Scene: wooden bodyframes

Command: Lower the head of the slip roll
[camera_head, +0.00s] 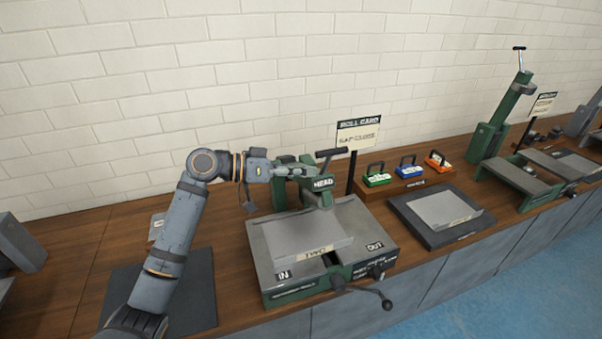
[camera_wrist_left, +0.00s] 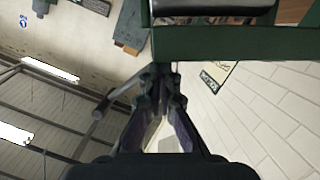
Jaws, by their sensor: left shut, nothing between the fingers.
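The slip roll (camera_head: 280,290) is a grey-topped green machine on the bench, with IN and OUT labels and a front crank (camera_head: 385,303). Its green block labelled HEAD (camera_head: 323,184) stands above the bed at the back, with a black lever handle (camera_head: 331,153) beside it. A grey sheet (camera_head: 300,236) with a tag lies on the bed. My left gripper (camera_head: 308,171) is shut and empty, close to the left of the head and handle; whether it touches is unclear. Its shut fingers also show in the left wrist view (camera_wrist_left: 160,95), below a green part (camera_wrist_left: 235,42). My right gripper is not in view.
A ROLL CARD sign (camera_head: 358,134) stands on a post behind the machine. A wooden rack (camera_head: 408,180) holds green, blue and orange blocks. A dark tray (camera_head: 435,212) with a sheet lies to the right. Another green machine (camera_head: 520,180) stands farther right. The brick wall is close behind.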

